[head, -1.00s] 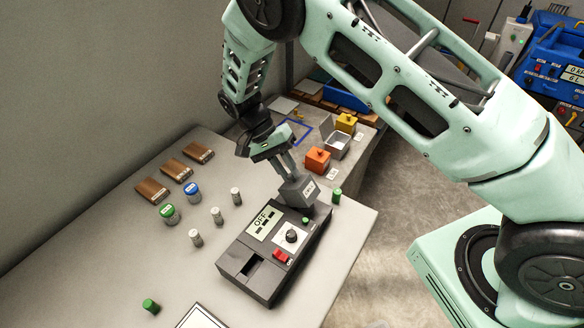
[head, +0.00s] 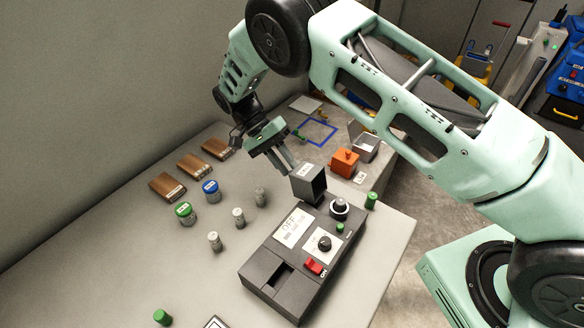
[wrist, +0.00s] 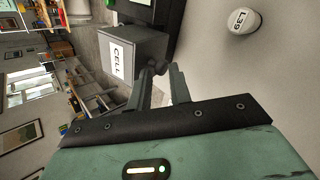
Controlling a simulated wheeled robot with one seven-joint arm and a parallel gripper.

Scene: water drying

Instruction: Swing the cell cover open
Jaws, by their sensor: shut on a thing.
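The cell cover (head: 308,183) is a grey box-shaped lid with a white label, at the far end of the dark meter (head: 290,250). It stands tipped up, its dark hollow side facing right. A round well with a light rim (head: 340,208) shows uncovered beside it. In the wrist view the cover (wrist: 122,72) reads "CELL", with a small dark knob at its side. My gripper (head: 288,168) is at the cover's left side, and its fingertips (wrist: 160,76) are closed around the knob. The exact contact is partly hidden.
Left of the meter stand several grey vials (head: 239,218) and two jars with green (head: 184,210) and blue lids. A green-capped vial (head: 371,200) stands close right of the meter. An orange box (head: 344,162) is behind. The front left tabletop is mostly clear.

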